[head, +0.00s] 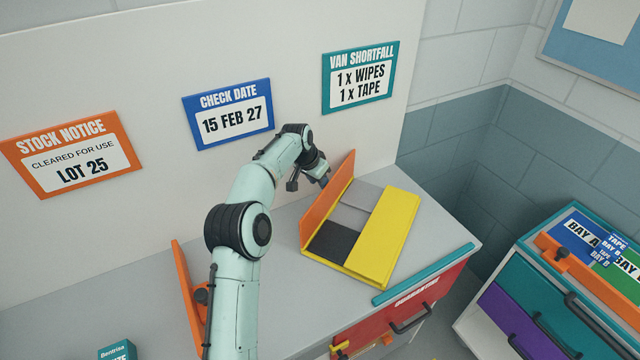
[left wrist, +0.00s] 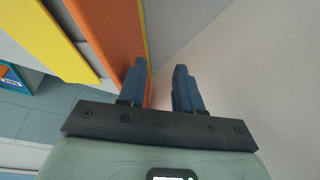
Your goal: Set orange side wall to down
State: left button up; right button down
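The orange side wall (head: 328,198) stands up along the left long edge of a shallow tray with a yellow rim (head: 346,268) on the grey counter. A wide yellow panel (head: 386,236) lies along the tray's right part. My left gripper (head: 320,175) is at the back, on the outer side of the orange wall near its far end. In the left wrist view, its two blue fingers (left wrist: 160,88) are apart with nothing between them. The orange wall (left wrist: 112,35) passes by the left finger; I cannot tell whether they touch. My right gripper is not in view.
A teal strip (head: 424,274) lies on the counter's right edge, above a red drawer (head: 400,312). An orange upright piece (head: 186,290) stands left of my arm. A cabinet with teal and purple drawers (head: 520,315) is at right. The back panel is close behind my gripper.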

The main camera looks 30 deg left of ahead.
pick_arm(q)
jog(key=v, duration=1.3)
dwell(0.7)
jog(key=shift+r, duration=0.1)
dwell(0.3)
jog(key=v, duration=1.1)
jog(key=shift+r, duration=0.4)
jog(key=shift+s, duration=0.1)
